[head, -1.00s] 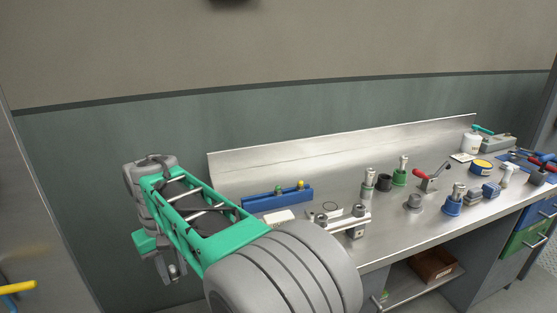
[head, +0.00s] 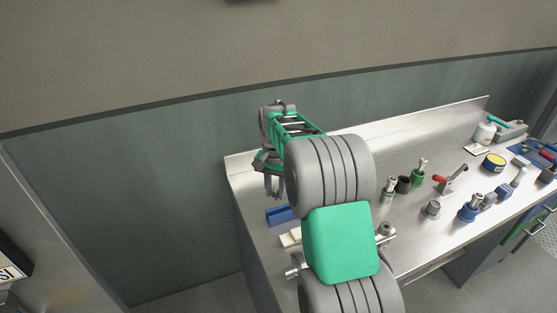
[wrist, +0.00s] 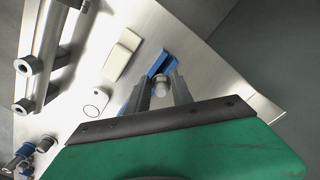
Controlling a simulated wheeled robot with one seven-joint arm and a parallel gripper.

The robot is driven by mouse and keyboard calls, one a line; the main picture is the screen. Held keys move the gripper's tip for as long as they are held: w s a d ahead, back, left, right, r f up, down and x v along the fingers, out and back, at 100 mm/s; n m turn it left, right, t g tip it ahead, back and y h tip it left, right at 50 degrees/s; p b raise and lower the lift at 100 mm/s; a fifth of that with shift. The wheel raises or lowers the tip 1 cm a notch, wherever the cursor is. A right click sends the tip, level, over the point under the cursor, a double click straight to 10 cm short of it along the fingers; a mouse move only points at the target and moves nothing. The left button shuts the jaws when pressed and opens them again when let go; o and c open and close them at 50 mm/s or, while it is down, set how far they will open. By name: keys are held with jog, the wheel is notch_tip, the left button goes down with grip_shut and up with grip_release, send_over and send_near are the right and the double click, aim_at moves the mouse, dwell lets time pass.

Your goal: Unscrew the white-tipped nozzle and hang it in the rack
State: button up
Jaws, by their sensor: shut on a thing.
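My gripper (wrist: 160,92) is shut on a small part with a pale round tip, the white-tipped nozzle (wrist: 161,87), seen nearly end-on between the fingers. In the head view my gripper (head: 273,187) points down above the far left end of the bench. The blue rack (wrist: 160,62) lies beyond the fingers in the wrist view, partly covered by them. In the head view only the left end of the rack (head: 280,215) shows, and my arm hides the rest. The nozzle appears above or beside the rack; I cannot tell the gap.
A pale block (wrist: 122,56) lies close to the rack. A metal fixture with round ends (wrist: 46,65) stands farther left in the wrist view. Nozzles on a green base (head: 418,174) and a blue base (head: 469,209), and a red-handled clamp (head: 449,181), stand to the right.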

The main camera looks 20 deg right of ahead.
jog(key=shift+w+d+r+m+p, duration=0.3)
jog(key=shift+w+d+m, duration=0.2)
jog(key=shift+d, duration=0.2)
jog(key=shift+f, duration=0.2)
jog(key=shift+s+a, duration=0.1)
jog(key=shift+s+f+b, duration=0.1)
jog(key=shift+f+b, duration=0.45)
notch_tip(320, 180, down, 7)
jog(key=b, duration=0.4)
jog(key=shift+f, duration=0.15)
jog(key=shift+f, duration=0.3)
jog(key=o, duration=1)
jog(key=shift+o, duration=0.2)
notch_tip(320, 180, up, 8)
jog(key=shift+f+b, duration=0.1)
jog(key=shift+b, duration=0.8)
